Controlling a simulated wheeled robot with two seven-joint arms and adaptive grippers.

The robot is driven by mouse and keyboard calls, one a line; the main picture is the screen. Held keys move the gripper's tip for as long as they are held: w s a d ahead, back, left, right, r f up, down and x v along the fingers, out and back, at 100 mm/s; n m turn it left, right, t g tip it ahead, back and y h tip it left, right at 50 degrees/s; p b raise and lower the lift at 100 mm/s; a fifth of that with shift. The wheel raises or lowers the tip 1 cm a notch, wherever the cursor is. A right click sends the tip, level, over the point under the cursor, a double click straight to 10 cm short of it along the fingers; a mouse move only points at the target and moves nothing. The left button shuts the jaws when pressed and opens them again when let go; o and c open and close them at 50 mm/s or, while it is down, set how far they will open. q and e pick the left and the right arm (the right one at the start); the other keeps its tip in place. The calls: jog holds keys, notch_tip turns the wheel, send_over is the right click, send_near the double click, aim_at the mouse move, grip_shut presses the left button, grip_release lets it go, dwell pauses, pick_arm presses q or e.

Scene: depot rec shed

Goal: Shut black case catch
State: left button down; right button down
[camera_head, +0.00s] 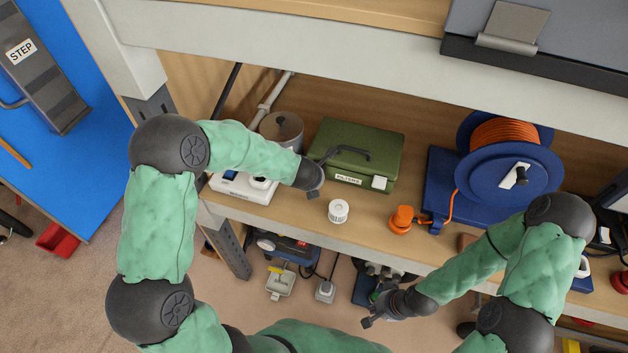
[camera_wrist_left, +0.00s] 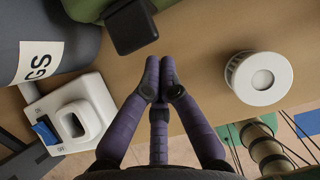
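The green case (camera_head: 365,142) stands on the wooden shelf with a black carry handle, a white front label and a white catch (camera_head: 380,183) at its right front. In the left wrist view a black block (camera_wrist_left: 131,27), which looks like the black catch, juts out from the case's green body (camera_wrist_left: 86,7). My left gripper (camera_wrist_left: 160,65) has its fingertips together, with nothing between them, just short of that block. In the head view the left gripper hides the case's left front. My right gripper (camera_head: 369,308) hangs low in front of the shelf; its finger gap is unclear.
A white switch unit (camera_head: 236,187) and a grey pot (camera_head: 282,127) stand left of the case. A white round item (camera_head: 338,211) and an orange item (camera_head: 401,219) stand near the shelf's front edge. A blue cable reel (camera_head: 536,165) is right. The upper shelf beam overhangs.

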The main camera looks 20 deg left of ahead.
pick_arm(q)
jog(key=shift+f, duration=0.1)
jog(key=shift+r+p, duration=0.75)
jog(key=shift+s, duration=0.1)
jog(key=v, duration=1.2)
jog(key=shift+f, duration=0.1)
dwell(0.3)
